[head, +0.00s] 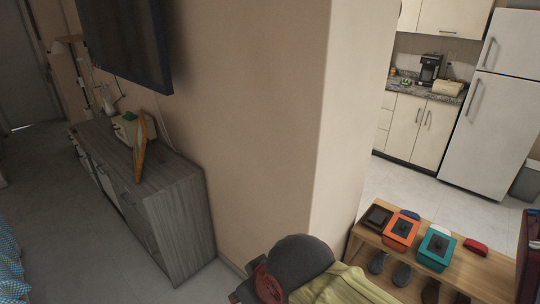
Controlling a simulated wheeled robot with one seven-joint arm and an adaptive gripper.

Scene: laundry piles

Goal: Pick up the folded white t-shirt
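I cannot make out a folded white t-shirt in the head view. A rumpled yellow-green cloth (345,287) lies at the bottom edge, right of the middle. A dark grey rounded shape (298,258) with reddish parts beside it is partly cut off at the bottom; I cannot tell what it is. My gripper is not in view.
A grey wooden cabinet (182,215) stands along the wall at left, below a dark screen (127,40). A wall corner (320,150) juts out at the centre. A wooden bench (465,262) with boxes and shoes stands at right. Floor (85,262) is open left of the cabinet.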

